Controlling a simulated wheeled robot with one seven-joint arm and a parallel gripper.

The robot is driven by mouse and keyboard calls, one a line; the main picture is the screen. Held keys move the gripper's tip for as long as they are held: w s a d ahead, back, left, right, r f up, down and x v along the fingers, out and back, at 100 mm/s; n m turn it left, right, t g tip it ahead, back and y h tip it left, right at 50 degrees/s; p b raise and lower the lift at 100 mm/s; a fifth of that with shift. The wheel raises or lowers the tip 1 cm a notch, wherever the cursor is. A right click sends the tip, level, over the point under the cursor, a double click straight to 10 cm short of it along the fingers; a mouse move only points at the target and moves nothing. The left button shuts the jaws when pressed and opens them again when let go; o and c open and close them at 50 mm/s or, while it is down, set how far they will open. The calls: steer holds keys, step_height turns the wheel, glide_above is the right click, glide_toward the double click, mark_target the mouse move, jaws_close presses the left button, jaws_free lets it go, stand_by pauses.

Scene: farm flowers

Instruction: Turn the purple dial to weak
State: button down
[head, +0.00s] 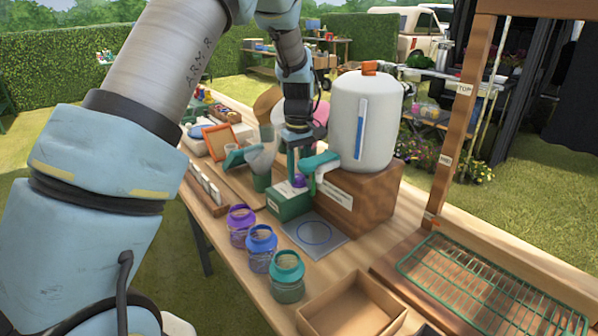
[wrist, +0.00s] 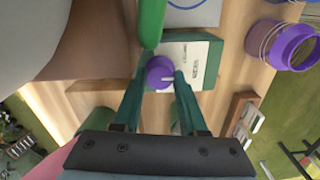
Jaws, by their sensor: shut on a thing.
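The purple dial (wrist: 159,73) sits on top of a green box (wrist: 205,62) with a pale label face. In the wrist view a white pointer mark shows on the dial, toward the right; the label lettering is too small to read. My gripper (wrist: 165,74) is shut on the dial, one teal finger on each side of it. In the head view, my gripper (head: 297,163) reaches down from above onto the dial (head: 298,180) on the green box (head: 291,202).
A white tank (head: 366,120) with an orange cap stands on a wooden block (head: 362,197) just right of the box, its teal spout beside my gripper. Purple, blue and teal-rimmed jars (head: 261,249) stand in front. A wooden tray (head: 350,306) lies nearer.

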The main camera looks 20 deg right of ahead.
mark_target(299, 176)
steer(key=c, duration=0.7)
jaws_free()
steer(key=shift+c, duration=0.2)
step_height(299, 176, up, 11)
steer(key=b, duration=0.1)
steer(key=shift+b, duration=0.4)
steer(key=shift+f, duration=0.1)
